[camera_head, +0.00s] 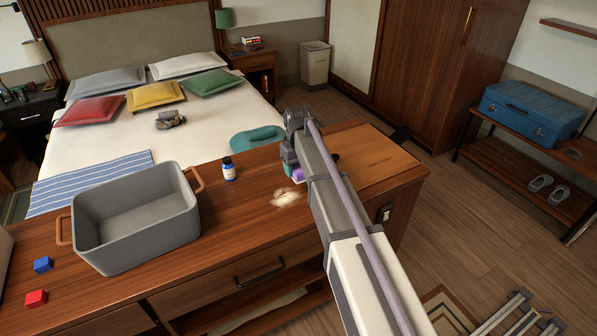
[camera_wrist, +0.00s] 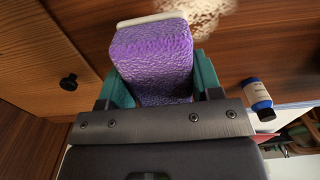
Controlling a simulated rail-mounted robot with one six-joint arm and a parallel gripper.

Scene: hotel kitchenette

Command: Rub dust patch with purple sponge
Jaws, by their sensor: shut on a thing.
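The purple sponge (camera_wrist: 152,62) is held between the two teal fingers of my gripper (camera_wrist: 160,88) in the wrist view. In the head view a small part of the sponge (camera_head: 297,174) shows beside my arm. The dust patch (camera_head: 286,197) is a pale smudge on the wooden counter, just left of my arm. The patch (camera_wrist: 200,14) also shows at the top of the wrist view, beyond the sponge's far end. In the head view my gripper (camera_head: 291,170) is partly hidden by my arm. I cannot tell whether the sponge touches the counter.
A wooden board (camera_head: 375,163) lies to the right.

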